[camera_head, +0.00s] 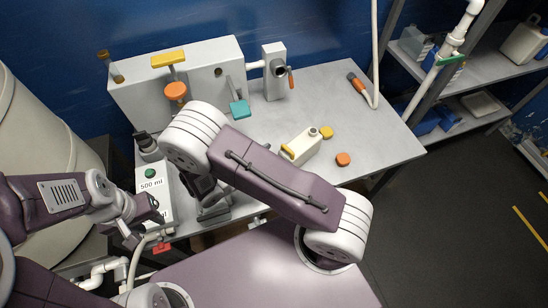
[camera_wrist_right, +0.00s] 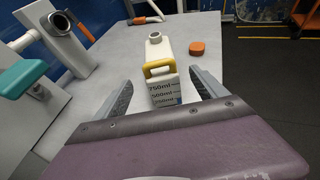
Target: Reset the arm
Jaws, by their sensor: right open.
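My right arm arches across the middle of the head view. Its gripper (camera_head: 213,207) is low and partly hidden behind the arm there. In the right wrist view the right gripper (camera_wrist_right: 163,80) is open and empty, its two grey fingers apart. A white bottle (camera_head: 304,148) with a yellow handle stands on the bench, apart from the gripper. In the right wrist view the bottle (camera_wrist_right: 164,90) stands upright ahead, between the finger lines. My left gripper (camera_head: 148,212) is at the left, near the white 500 ml unit (camera_head: 151,186); its jaws are too small and dark to read.
The grey bench (camera_head: 365,135) holds a grey apparatus (camera_head: 215,62) with orange, yellow and teal handles. A yellow cap (camera_head: 326,132) and an orange cap (camera_head: 343,159) lie near the bottle. A pale tank (camera_head: 45,125) stands left, shelves (camera_head: 490,68) right. The bench's right side has free room.

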